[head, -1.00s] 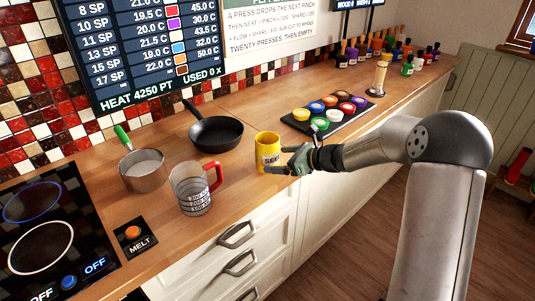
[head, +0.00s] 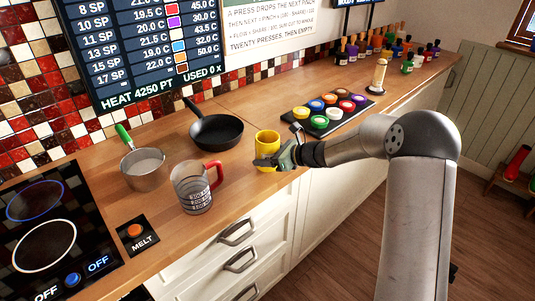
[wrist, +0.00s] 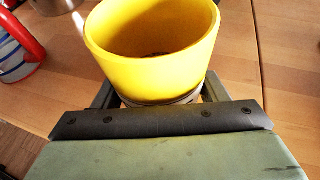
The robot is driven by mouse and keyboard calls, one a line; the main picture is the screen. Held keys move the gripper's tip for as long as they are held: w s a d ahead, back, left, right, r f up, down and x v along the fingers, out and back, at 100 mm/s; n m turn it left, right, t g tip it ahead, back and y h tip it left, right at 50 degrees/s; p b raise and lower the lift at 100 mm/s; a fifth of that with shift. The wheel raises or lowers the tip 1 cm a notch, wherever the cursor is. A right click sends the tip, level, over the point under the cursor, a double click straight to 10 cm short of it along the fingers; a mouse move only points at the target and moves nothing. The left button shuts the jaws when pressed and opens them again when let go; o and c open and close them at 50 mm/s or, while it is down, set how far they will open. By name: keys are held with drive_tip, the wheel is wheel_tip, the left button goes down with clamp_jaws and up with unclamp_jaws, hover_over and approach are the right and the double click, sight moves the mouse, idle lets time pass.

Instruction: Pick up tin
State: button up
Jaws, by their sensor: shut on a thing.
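The yellow tin (head: 267,138) stands upright on the wooden counter, right of the glass jug, with an open top. My gripper (head: 271,160) reaches it from the right and is shut on its lower part, covering much of its front. In the wrist view the tin (wrist: 152,62) rises between my fingers, its rim wide open. The finger contacts are largely hidden by the tin.
A glass jug with a red handle (head: 193,190) stands close left of the tin. A black frying pan (head: 216,131) and a saucepan (head: 145,172) are behind and left. A dark tray of colour pots (head: 318,127) lies to the right. The counter's front edge is near.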

sight(268, 146)
drive_tip(key=shift+r, duration=0.55)
wheel_tip(268, 146, up, 2)
drive_tip(key=shift+r, duration=0.25)
drive_tip(key=s+d+r+b, duration=0.2)
drive_tip(key=s+r, duration=0.7)
drive_tip(key=s, duration=0.4)
drive_tip(key=shift+s+d+r+b, duration=0.25)
drive_tip(key=shift+s+d+b, duration=0.05)
drive_tip(key=shift+s+d, duration=0.1)
drive_tip(key=shift+o, duration=0.6)
